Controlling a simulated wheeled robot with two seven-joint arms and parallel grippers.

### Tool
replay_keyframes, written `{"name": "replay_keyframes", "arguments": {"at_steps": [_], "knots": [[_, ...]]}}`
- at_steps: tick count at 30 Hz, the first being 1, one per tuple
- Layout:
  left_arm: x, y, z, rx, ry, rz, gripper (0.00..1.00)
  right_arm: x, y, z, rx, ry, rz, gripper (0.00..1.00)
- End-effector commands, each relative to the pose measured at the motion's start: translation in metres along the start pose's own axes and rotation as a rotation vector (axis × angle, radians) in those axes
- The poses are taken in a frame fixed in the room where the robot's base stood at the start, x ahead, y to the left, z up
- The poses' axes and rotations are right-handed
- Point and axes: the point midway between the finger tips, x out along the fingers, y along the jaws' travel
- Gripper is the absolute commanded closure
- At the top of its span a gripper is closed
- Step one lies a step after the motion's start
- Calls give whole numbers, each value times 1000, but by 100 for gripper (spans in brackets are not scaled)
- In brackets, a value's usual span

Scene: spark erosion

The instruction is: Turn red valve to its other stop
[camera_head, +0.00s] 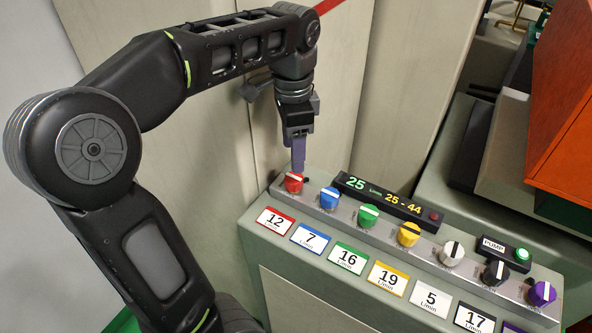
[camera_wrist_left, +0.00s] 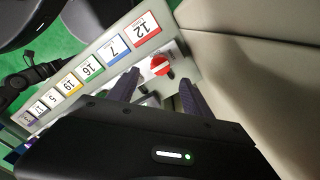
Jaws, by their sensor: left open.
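The red valve (camera_head: 293,182) is a round knob with a white bar, at the left end of a row of coloured knobs on the grey-green panel. A red-framed label reading 12 (camera_head: 275,221) sits in front of it. My left gripper (camera_head: 298,168) points down just above and behind the red valve in the head view. In the left wrist view the red valve (camera_wrist_left: 161,65) shows beyond and between the two open fingers (camera_wrist_left: 158,92). The gripper appears empty; whether a finger touches the knob I cannot tell. My right gripper is not in view.
Blue (camera_head: 329,198), green (camera_head: 368,215), yellow (camera_head: 409,234), white, black and purple knobs follow to the right. Behind them a display (camera_head: 383,198) reads 25 and 25 - 44. A green-lit PUMP button (camera_head: 522,255) is at right. Beige wall panels stand behind my arm.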

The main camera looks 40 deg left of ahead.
Motion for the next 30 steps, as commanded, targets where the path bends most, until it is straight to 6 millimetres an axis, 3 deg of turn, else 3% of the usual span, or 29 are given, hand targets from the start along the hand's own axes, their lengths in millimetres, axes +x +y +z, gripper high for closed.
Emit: {"name": "replay_keyframes", "arguments": {"at_steps": [8, 21, 30], "knots": [[13, 0, 0, 0, -2, 2, 42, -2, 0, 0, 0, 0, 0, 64], [73, 0, 0, 0, -1, 2, 42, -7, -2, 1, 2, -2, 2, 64], [79, 0, 0, 0, 0, 0, 42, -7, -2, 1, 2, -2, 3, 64]]}}
